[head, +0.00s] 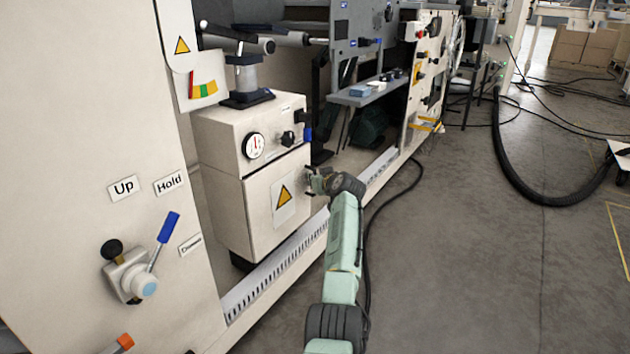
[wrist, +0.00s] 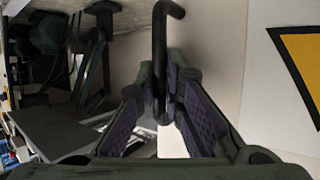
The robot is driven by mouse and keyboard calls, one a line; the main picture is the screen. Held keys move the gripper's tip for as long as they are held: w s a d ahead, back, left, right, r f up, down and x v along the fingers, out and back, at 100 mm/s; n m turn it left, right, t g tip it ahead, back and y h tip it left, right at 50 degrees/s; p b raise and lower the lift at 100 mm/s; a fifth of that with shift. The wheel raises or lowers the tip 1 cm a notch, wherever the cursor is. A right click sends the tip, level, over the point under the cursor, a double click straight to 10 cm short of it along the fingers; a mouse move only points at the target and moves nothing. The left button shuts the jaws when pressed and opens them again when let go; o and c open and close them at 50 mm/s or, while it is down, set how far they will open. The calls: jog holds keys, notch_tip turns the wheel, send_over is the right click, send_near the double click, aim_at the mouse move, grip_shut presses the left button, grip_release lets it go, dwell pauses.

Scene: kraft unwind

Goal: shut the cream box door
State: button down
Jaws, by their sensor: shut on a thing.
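The cream box (head: 222,150) stands against the machine in the head view. Its door (head: 258,210) is the lower front panel and carries a yellow warning triangle (head: 284,196). The door looks flush or nearly flush with the box; a small gap cannot be told. My gripper (head: 312,181) is at the door's right edge. In the wrist view, a black bent handle (wrist: 158,40) passes between the two purple-padded fingers of my gripper (wrist: 162,108), which is shut on it. The handle is mostly hidden by my gripper in the head view.
A round gauge (head: 254,146) and black knobs sit on the box's upper front. A slotted pale rail (head: 275,275) runs along the floor below. A black cable (head: 405,185) lies right of my arm. Grey floor (head: 470,270) is clear to the right.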

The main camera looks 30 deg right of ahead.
jog(key=c, duration=2)
grip_release()
jog(key=shift+w+d+r, duration=0.1)
jog(key=shift+w, duration=0.05)
jog(key=shift+o, duration=0.2)
jog(key=shift+w, duration=0.1)
jog(key=v, duration=0.7)
jog(key=shift+s, duration=0.3)
